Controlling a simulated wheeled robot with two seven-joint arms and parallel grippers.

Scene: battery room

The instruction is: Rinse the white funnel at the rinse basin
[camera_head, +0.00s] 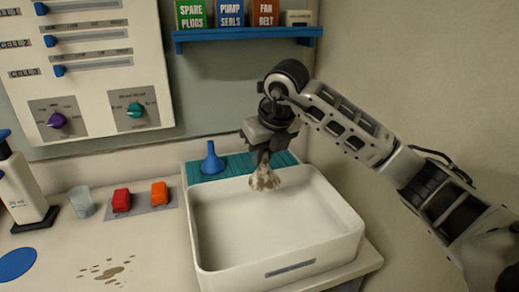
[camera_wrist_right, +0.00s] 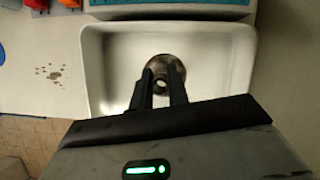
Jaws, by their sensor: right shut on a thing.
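My right gripper (camera_head: 262,152) is shut on the white funnel (camera_head: 265,180), which has brown dirt stains on it. The funnel hangs wide end down over the back part of the white rinse basin (camera_head: 354,240). In the right wrist view the fingers (camera_wrist_right: 160,88) close around the funnel's narrow end, and its dark-stained rim (camera_wrist_right: 166,62) shows beyond them, above the basin (camera_wrist_right: 100,70). The basin looks empty inside. My left gripper is not in view.
A blue funnel (camera_head: 212,160) stands on the teal ribbed mat (camera_head: 236,162) behind the basin. Red (camera_head: 121,200) and orange (camera_head: 159,193) blocks, a clear cup (camera_head: 81,203) and a brown spill (camera_head: 105,269) lie left. A wall shelf (camera_head: 250,33) hangs above.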

